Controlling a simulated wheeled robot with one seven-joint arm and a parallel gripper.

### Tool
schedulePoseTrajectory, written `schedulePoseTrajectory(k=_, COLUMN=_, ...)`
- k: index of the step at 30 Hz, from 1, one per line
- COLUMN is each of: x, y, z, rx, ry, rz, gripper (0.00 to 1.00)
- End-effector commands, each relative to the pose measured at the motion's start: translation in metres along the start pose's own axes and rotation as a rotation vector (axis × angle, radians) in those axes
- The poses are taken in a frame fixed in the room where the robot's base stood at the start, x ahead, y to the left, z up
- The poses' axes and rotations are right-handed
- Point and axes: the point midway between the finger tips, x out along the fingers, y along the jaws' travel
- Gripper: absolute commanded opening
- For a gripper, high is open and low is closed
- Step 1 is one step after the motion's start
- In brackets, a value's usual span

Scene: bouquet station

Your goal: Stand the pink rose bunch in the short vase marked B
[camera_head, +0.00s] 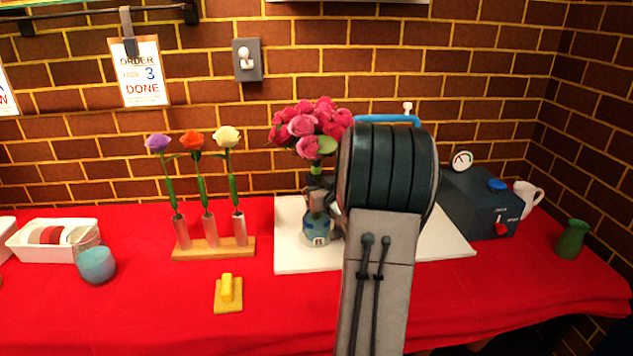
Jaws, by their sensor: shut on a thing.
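The pink rose bunch (309,126) is upright, its blooms high and its stems running down toward the vase. The short blue vase marked B (318,232) stands on the white board (305,261), directly below the bunch. My gripper (318,196) is shut on the rose stems just above the vase mouth. My arm comes from the front and hides part of the board and the right side of the gripper. The gripper covers the vase mouth, so I cannot tell how far the stems are inside.
A wooden rack (213,249) with single flowers stands left of the board. A dark machine (483,200) and a green jug (571,239) are at right.

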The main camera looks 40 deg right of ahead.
Motion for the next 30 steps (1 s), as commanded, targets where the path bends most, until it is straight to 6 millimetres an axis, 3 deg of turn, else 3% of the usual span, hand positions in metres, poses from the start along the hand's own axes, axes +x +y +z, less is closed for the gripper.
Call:
schedulePoseTrajectory(k=1, x=0.000, y=0.000, z=0.000, rx=-0.001, ry=0.002, rz=0.000, gripper=0.25)
schedulePoseTrajectory(k=3, x=0.000, y=0.000, z=-0.001, rx=-0.001, ry=0.002, rz=0.000, gripper=0.45)
schedulePoseTrajectory(k=4, x=0.000, y=0.000, z=-0.001, rx=-0.001, ry=0.002, rz=0.000, gripper=0.48)
schedulePoseTrajectory(k=16, x=-0.009, y=0.001, z=0.000, rx=-0.001, ry=-0.001, rz=0.001, gripper=0.48)
schedulePoseTrajectory(k=30, x=-0.108, y=0.000, z=0.000, rx=-0.001, ry=0.000, rz=0.002, gripper=0.48)
